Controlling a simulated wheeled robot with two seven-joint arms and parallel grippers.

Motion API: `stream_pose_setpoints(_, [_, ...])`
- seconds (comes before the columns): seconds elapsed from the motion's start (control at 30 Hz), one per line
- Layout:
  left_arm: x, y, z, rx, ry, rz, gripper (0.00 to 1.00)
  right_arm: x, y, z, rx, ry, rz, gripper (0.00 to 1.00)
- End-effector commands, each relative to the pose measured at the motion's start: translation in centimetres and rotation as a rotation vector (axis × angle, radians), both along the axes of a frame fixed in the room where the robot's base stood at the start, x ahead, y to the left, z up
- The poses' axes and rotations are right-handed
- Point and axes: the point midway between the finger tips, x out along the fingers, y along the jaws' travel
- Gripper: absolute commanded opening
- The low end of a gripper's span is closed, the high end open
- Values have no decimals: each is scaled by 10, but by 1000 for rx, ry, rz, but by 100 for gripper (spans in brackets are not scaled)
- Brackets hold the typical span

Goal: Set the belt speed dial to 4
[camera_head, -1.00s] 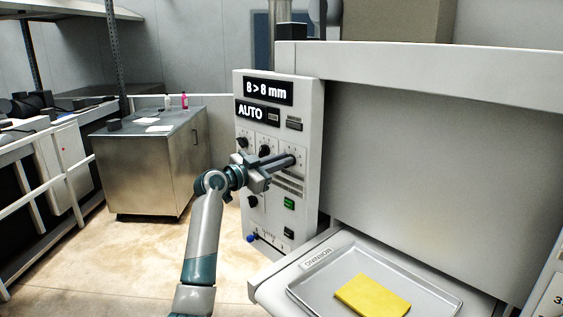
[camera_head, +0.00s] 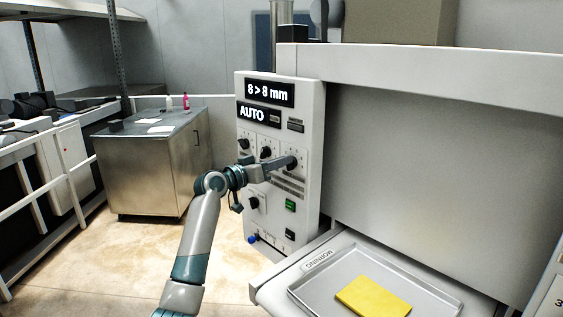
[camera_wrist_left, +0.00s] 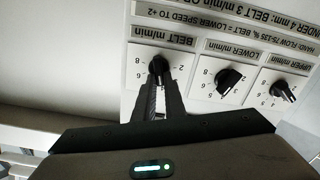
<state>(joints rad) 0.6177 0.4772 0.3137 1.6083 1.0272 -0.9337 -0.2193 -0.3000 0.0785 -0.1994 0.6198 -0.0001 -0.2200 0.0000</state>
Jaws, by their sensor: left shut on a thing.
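The belt speed dial (camera_wrist_left: 156,66) is a black knob under an upside-down "BELT m/min" label in the left wrist view. My left gripper (camera_wrist_left: 157,76) is shut on this knob, one finger on each side. My right gripper is not in view.
The lower dial (camera_wrist_left: 228,80) and upper dial (camera_wrist_left: 283,91) sit beside the belt dial. The panel display (camera_head: 268,92) reads "8 > 8 mm", with "AUTO" below. A tray (camera_head: 440,290) with a yellow slab (camera_head: 373,296) lies at lower right.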

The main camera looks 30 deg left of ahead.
Motion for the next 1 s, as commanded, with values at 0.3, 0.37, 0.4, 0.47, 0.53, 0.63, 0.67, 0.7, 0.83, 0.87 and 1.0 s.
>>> stream_pose_setpoints(0.3, [0, 1, 0, -39, 10, 1, 0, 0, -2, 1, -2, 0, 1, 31])
stream_pose_setpoints(0.37, [0, 1, 0, -39, 10, 1, 0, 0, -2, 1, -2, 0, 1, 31])
stream_pose_setpoints(0.4, [0, 1, 0, -38, 9, 1, 0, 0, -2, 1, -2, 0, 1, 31])
stream_pose_setpoints(0.47, [0, 1, 0, -38, 9, 1, 0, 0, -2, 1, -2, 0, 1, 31])
stream_pose_setpoints(0.53, [0, 1, 0, -38, 9, 1, 0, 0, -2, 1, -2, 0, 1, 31])
stream_pose_setpoints(0.63, [0, 1, 0, -37, 9, 1, 29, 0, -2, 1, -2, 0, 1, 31])
stream_pose_setpoints(0.67, [0, 1, 0, -37, 9, 1, 29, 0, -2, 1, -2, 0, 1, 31])
stream_pose_setpoints(0.7, [0, 1, 0, -37, 9, 1, 29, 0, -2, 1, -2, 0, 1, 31])
stream_pose_setpoints(0.83, [0, 1, 0, -37, 9, 0, 29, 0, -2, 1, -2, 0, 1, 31])
stream_pose_setpoints(0.87, [0, 1, 0, -37, 9, 0, 29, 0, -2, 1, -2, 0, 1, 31])
stream_pose_setpoints(1.0, [-2, 1, -1, -36, 9, 1, 29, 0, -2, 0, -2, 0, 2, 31])
